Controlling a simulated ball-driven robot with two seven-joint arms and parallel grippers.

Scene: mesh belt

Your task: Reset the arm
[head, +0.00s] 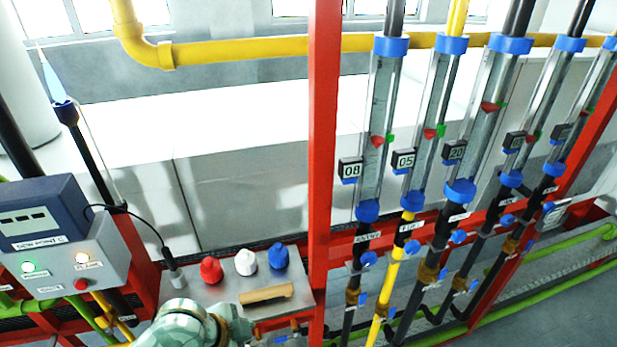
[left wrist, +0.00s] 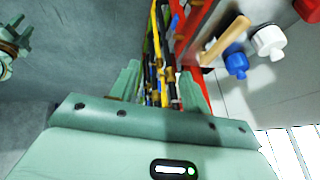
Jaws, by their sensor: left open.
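My left gripper (left wrist: 158,88) is open, with its two teal fingers apart and nothing held between them. Pipes of the rack show beyond the gap, well past the fingertips. In the head view, a teal part of my arm rises at the bottom edge, in front of the grey shelf (head: 205,290); no fingertips show there. My right gripper is not clearly seen.
On the shelf stand a red bottle (head: 211,270), a white bottle (head: 246,262), a blue bottle (head: 278,257) and a wooden-coloured bar (head: 266,293). A red post (head: 323,150) and several flow tubes (head: 378,130) stand right. A dew point box (head: 45,215) stands left.

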